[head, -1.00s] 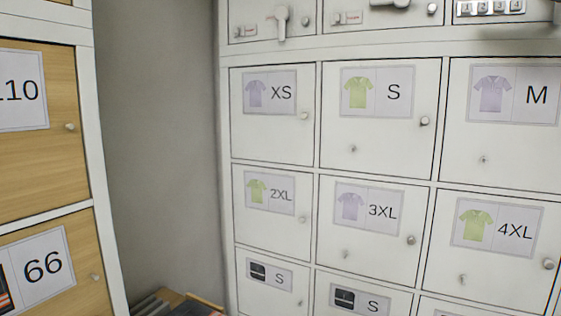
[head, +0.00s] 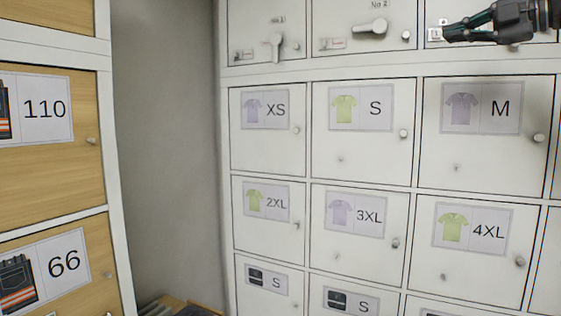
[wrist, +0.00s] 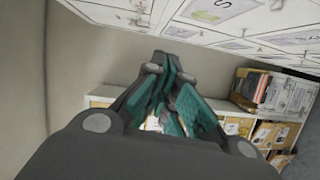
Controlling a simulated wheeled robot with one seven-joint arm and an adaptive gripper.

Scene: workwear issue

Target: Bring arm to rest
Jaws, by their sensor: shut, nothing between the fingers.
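My gripper (head: 447,35) is at the top right of the head view, in front of the upper row of white lockers. Its dark and teal fingers point left. In the wrist view my gripper (wrist: 172,92) shows with its teal finger pads close together and nothing held between them. In the head view it covers part of a locker door at the top right. Whether it touches that door cannot be told.
White lockers (head: 370,70) with shirt and size labels fill the middle and right. A lever handle (head: 370,28) sticks out at the top. A wooden-doored cabinet (head: 82,200) stands at left. Folded dark items (wrist: 252,88) lie on a low shelf unit (wrist: 103,98).

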